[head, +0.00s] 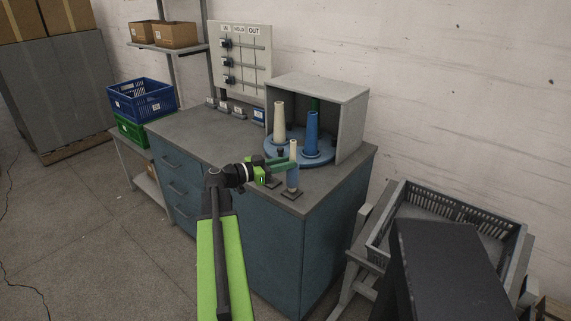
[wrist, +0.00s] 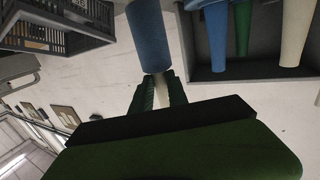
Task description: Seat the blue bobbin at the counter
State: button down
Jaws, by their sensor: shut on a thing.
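The blue bobbin (head: 293,180) has a pale tip and stands about upright at the front right of the counter (head: 215,137). My gripper (head: 288,163) is shut on its pale upper part. In the wrist view the fingers (wrist: 160,93) close around the pale end, with the blue body (wrist: 150,38) beyond. Below the bobbin is a small dark square plate (head: 291,195) on the counter. I cannot tell whether the bobbin's lower end touches the plate or has a peg inside it.
Behind, a blue turntable (head: 270,150) in a grey open box (head: 352,130) bears a cream cone (head: 279,120), a blue cone (head: 311,133) and a green cone (head: 316,104). A panel (head: 240,60) with IN, HOLD, OUT stands behind. A grey crate (head: 400,205) is at right. The counter's left is mostly clear.

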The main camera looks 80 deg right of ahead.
jog(key=shift+f, duration=0.2)
jog(key=shift+f+b, duration=0.3)
jog(key=shift+b, duration=0.2)
jog(key=c, duration=1.2)
grip_release()
jog(key=p+v, duration=0.1)
jog(key=v, duration=1.6)
jog(key=shift+a, duration=0.15)
jog(key=shift+w+r, duration=0.15)
